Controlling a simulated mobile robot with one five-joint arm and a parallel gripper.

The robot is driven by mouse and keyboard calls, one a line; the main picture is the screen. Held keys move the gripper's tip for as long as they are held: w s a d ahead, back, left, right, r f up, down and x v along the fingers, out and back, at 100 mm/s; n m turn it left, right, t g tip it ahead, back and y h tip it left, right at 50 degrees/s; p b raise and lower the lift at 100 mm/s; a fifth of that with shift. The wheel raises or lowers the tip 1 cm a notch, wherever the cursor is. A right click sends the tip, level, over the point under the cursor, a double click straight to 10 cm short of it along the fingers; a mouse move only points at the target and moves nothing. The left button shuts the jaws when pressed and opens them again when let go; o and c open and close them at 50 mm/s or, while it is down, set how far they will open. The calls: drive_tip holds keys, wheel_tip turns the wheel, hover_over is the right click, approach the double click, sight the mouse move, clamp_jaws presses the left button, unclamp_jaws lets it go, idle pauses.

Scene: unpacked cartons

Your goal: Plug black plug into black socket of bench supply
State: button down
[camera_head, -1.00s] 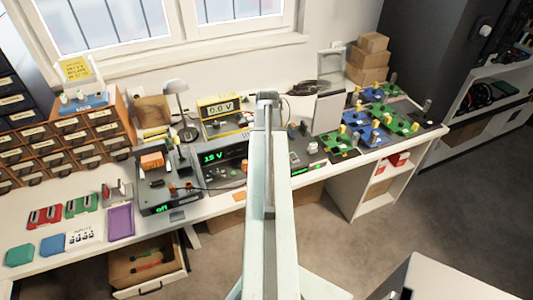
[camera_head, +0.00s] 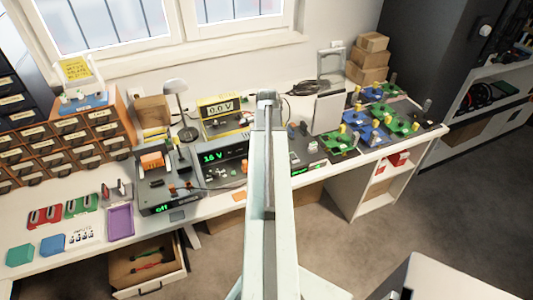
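The bench supply (camera_head: 232,173) is a dark box with a green display that seems to read 16 V. It stands on the white bench, left of my arm. Small knobs and sockets show on its front, but I cannot tell which socket is black. I cannot make out the black plug. My own pale arm rises through the middle of the view and covers the supply's right side. My gripper does not show; the arm seems to hide it.
A dark unit (camera_head: 165,190) reading "off" stands left of the supply. A yellow meter (camera_head: 222,112) and a lamp (camera_head: 176,88) stand behind. Green and blue boards (camera_head: 372,128) fill the bench's right part. A drawer (camera_head: 147,266) stands open below the bench.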

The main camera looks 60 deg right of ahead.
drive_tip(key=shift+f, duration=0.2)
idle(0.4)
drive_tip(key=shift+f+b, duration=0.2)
drive_tip(key=shift+b, duration=0.25)
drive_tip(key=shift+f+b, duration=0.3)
idle(0.5)
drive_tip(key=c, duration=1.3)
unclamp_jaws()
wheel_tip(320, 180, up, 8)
drive_tip(key=p, duration=0.8)
